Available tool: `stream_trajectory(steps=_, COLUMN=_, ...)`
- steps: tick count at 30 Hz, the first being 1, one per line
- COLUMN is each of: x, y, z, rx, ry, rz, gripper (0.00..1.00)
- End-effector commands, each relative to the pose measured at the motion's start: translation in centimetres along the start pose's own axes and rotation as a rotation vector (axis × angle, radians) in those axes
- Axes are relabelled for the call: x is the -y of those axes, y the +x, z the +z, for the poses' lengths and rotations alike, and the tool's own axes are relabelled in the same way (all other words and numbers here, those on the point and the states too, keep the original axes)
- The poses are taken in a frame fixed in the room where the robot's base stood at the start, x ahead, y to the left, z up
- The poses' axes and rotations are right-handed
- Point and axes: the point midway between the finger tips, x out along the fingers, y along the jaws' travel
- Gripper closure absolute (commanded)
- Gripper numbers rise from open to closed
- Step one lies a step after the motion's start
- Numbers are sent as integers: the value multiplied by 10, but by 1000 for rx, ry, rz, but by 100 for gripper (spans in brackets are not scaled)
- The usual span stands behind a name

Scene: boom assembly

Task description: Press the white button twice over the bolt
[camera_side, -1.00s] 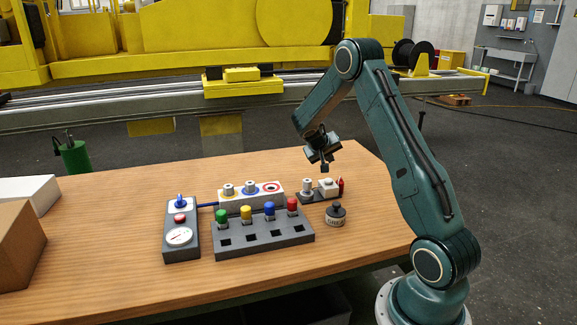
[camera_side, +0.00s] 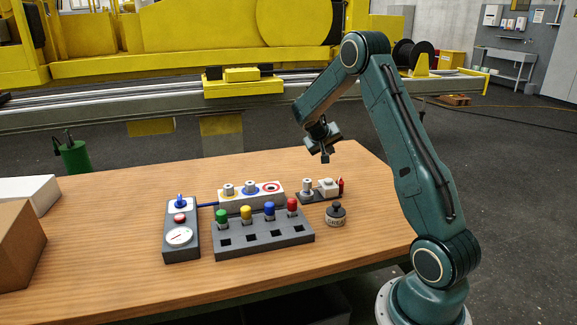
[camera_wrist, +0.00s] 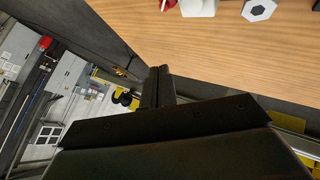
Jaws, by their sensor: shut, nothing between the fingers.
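The white button (camera_side: 328,183) is on a small white housing on a dark base plate at the back right of the table. The bolt (camera_side: 307,186) stands upright on the same plate, to the left of the button. The hexagonal head of a bolt shows in the wrist view (camera_wrist: 258,9), beside a white part (camera_wrist: 198,7) cut off by the top edge. My gripper (camera_side: 325,158) is shut and empty, in the air above the plate and apart from the button. Its closed fingers also show in the wrist view (camera_wrist: 159,73).
A red part (camera_side: 340,185) stands right of the button. The table's front right is clear.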

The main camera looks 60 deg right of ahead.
Motion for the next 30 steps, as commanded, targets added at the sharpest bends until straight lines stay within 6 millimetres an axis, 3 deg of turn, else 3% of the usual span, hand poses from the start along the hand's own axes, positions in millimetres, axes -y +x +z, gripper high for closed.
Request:
stream_trajectory(steps=17, x=-3, y=-5, z=-3, rx=2, ry=-1, rz=-1, gripper=100)
stream_trajectory(steps=30, x=13, y=18, z=14, rx=4, ry=-3, rz=-1, gripper=100)
